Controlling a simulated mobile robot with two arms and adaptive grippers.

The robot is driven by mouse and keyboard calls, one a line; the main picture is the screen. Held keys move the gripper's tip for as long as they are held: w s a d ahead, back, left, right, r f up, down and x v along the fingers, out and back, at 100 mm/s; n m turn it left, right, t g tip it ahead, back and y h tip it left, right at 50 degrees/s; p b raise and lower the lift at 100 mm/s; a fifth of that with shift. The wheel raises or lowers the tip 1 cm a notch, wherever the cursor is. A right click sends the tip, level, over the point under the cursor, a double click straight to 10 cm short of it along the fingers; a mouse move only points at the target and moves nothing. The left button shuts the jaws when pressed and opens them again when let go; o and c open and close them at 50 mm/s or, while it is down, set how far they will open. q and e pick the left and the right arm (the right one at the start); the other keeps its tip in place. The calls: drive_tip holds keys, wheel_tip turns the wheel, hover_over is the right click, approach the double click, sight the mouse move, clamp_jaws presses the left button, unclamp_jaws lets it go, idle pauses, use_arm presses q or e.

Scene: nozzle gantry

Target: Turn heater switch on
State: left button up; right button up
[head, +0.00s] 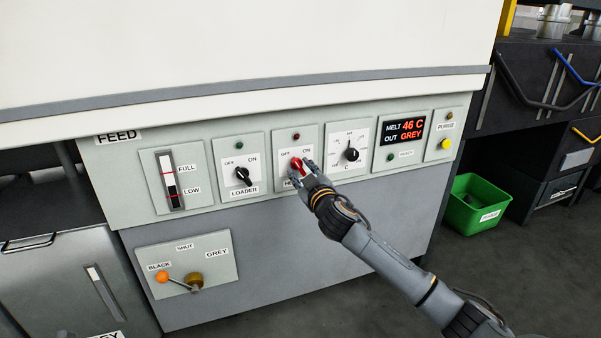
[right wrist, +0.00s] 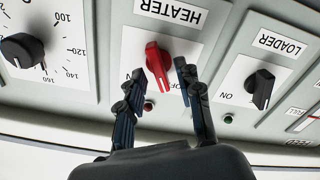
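The red heater switch (head: 296,163) is a rotary knob on a white plate marked OFF and ON, in the middle of the feed panel. My right gripper (head: 301,170) is at this knob and covers part of it and of its label. In the right wrist view, upside down, the red knob (right wrist: 156,53) shows under the HEATER label, with the fingers of my right gripper (right wrist: 172,72) apart and reaching to either side of its lower part. Contact is unclear. The lamp (head: 296,136) above the switch looks dark red. My left gripper is out of view.
The black loader knob (head: 243,176) is left of the heater switch, the temperature dial (head: 351,154) right. The display (head: 404,131) reads MELT 46 C, OUT GREY. An orange-tipped lever (head: 162,277) sits below left. A green bin (head: 474,206) stands on the floor at right.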

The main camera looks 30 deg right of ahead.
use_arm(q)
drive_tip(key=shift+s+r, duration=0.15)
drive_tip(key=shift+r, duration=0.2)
use_arm(e)
drive_tip(key=shift+w, duration=0.45)
clamp_jaws()
